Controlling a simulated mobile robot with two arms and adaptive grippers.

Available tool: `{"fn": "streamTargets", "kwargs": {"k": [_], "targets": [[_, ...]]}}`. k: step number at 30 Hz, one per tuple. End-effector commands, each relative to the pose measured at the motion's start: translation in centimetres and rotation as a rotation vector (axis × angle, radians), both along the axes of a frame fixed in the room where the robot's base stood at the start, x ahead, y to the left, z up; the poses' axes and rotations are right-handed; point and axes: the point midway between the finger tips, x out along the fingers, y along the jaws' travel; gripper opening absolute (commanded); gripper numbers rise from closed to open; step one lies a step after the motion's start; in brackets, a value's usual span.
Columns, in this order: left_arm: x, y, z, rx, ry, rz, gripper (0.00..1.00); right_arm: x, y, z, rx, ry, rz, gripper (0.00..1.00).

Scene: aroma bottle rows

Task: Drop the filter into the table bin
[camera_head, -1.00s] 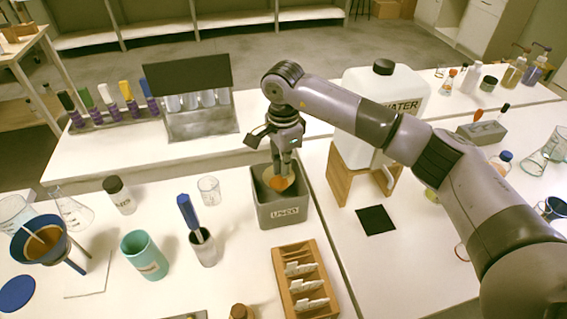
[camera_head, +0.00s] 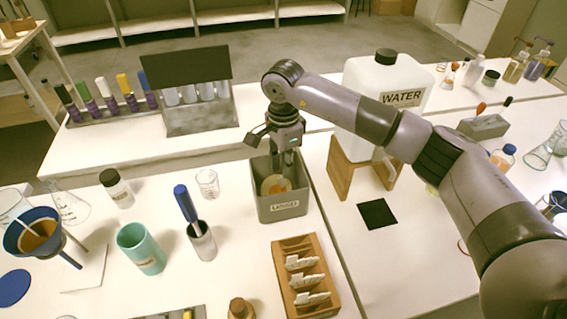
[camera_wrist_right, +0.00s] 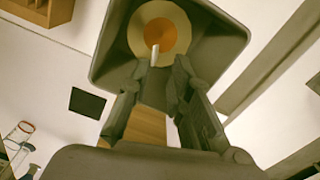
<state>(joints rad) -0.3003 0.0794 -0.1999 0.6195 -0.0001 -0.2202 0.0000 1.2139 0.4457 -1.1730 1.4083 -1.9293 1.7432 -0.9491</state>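The filter (camera_head: 275,185), a pale round disc with an orange-brown middle, lies inside the grey table bin (camera_head: 283,208), which is labelled "USED". In the right wrist view the filter (camera_wrist_right: 150,30) shows flat in the bin (camera_wrist_right: 215,42), beyond my fingertips. My right gripper (camera_head: 284,162) points down into the bin's mouth. In the wrist view my right gripper's fingers (camera_wrist_right: 157,72) are spread apart with nothing between them. A short white piece shows over the filter's middle; I cannot tell what it is. My left gripper is not in view.
A wooden rack with white pieces (camera_head: 304,277) stands in front of the bin. A water jug (camera_head: 385,95) on a wooden stand is right of it. A small beaker (camera_head: 207,182), teal cup (camera_head: 141,250) and blue funnel (camera_head: 33,232) stand left. A black square (camera_head: 377,214) lies right.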

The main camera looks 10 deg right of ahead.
Motion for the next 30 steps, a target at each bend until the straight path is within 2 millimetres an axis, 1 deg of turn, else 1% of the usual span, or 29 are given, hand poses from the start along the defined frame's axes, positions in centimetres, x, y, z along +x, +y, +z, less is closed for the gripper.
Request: {"fn": "streamTargets", "kwargs": {"k": [1,3,11,14,17,24,27,30], "targets": [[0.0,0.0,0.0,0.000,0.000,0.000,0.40,0.0,0.0,0.0,0.000,0.000,0.000,0.25],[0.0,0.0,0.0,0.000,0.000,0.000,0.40,0.0,0.0,0.0,0.000,0.000,0.000,0.28],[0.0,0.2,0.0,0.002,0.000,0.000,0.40,0.0,0.0,0.0,0.000,0.000,0.000,0.28],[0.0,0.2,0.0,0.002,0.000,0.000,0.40,0.1,0.0,0.5,0.000,-0.002,0.000,0.28],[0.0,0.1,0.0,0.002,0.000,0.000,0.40,0.1,0.0,1.9,0.001,-0.004,-0.001,0.28],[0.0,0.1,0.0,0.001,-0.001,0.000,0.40,0.1,0.0,7.0,0.000,-0.004,0.000,0.28],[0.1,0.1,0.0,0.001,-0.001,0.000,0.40,0.1,0.0,8.9,0.000,-0.003,0.000,0.28],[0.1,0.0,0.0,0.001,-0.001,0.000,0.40,0.1,0.0,10.4,0.000,-0.003,-0.001,0.28]]}}
